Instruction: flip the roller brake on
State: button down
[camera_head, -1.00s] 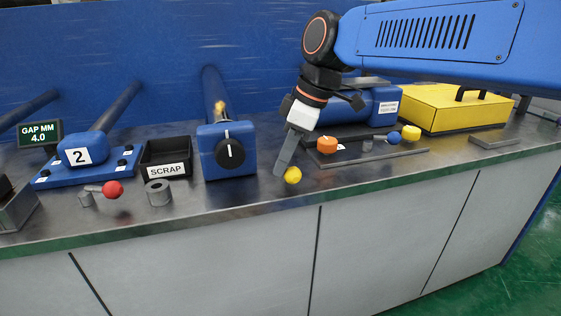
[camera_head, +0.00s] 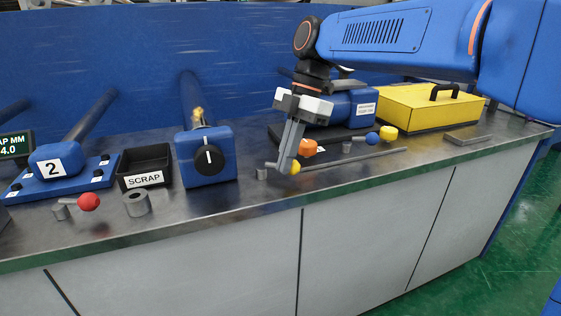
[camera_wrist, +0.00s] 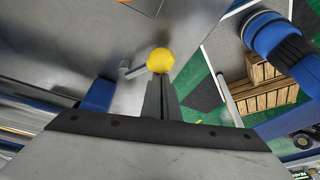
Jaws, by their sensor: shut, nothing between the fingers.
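A small lever with a yellow ball knob (camera_head: 295,168) stands near the counter's front edge. Its short grey post (camera_head: 262,174) is to the left and its arm points right. My gripper (camera_head: 287,168) is shut and empty, fingers pointing down at the yellow knob, touching it or very close. The wrist view shows the yellow knob (camera_wrist: 160,60) just beyond my closed fingertips (camera_wrist: 160,80). Other levers have a red knob (camera_head: 89,202) at left and a blue knob (camera_head: 372,137) at right. No label in view says which one is the roller brake.
A blue box with a black dial (camera_head: 209,158) stands left of my gripper. The black scrap bin (camera_head: 146,180) and a grey ring (camera_head: 136,203) are farther left. An orange knob (camera_head: 308,147) and a yellow case (camera_head: 430,112) are to the right.

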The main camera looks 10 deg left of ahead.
jog(key=shift+w+d, duration=0.2)
jog(key=shift+w, duration=0.8)
jog(key=shift+s+a+r, duration=0.1)
jog(key=shift+s+a, duration=0.1)
jog(key=shift+s, duration=0.25)
jog(key=s, duration=0.1)
jog(key=s+a+r, duration=0.1)
jog(key=shift+s+r, duration=0.2)
jog(key=shift+s, duration=0.2)
jog(key=a+v, duration=0.1)
jog(key=v, duration=0.8)
jog(key=shift+w, duration=0.35)
jog(key=shift+f, duration=0.1)
